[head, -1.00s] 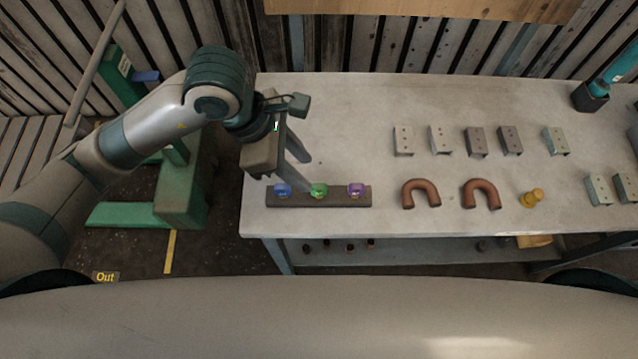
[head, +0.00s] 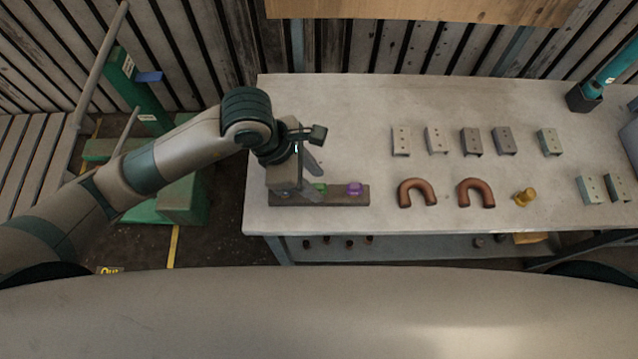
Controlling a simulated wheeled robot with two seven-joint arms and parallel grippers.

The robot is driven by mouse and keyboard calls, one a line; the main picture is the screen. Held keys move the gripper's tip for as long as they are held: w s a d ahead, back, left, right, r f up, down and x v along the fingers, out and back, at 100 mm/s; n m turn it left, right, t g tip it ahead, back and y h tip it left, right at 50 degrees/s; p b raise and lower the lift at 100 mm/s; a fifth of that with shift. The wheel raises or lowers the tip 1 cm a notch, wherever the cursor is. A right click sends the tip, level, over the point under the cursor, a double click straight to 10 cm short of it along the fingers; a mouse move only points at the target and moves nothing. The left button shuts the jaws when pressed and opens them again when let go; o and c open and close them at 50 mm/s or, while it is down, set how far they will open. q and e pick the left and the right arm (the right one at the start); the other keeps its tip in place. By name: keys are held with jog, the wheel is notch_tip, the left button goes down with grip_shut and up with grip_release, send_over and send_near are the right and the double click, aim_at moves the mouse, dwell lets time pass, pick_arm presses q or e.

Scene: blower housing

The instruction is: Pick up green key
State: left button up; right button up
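The green key (head: 320,188) sits in the middle of a dark wooden strip (head: 340,197) near the table's front left edge. It is partly hidden by my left gripper (head: 311,187). The gripper reaches down from the left, with its fingers at the green key's left side. I cannot tell whether the fingers touch it or how far apart they are. The purple key (head: 354,188) stands on the strip just right of the green one. The blue key is hidden behind the gripper. My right gripper is not in view.
A teal tool in a dark holder (head: 583,98) is at the back right. The back left of the table is clear.

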aim_at(318, 186)
pick_arm(q)
jog(key=shift+p+x, duration=0.5)
jog(key=shift+x, duration=1.05)
grip_shut()
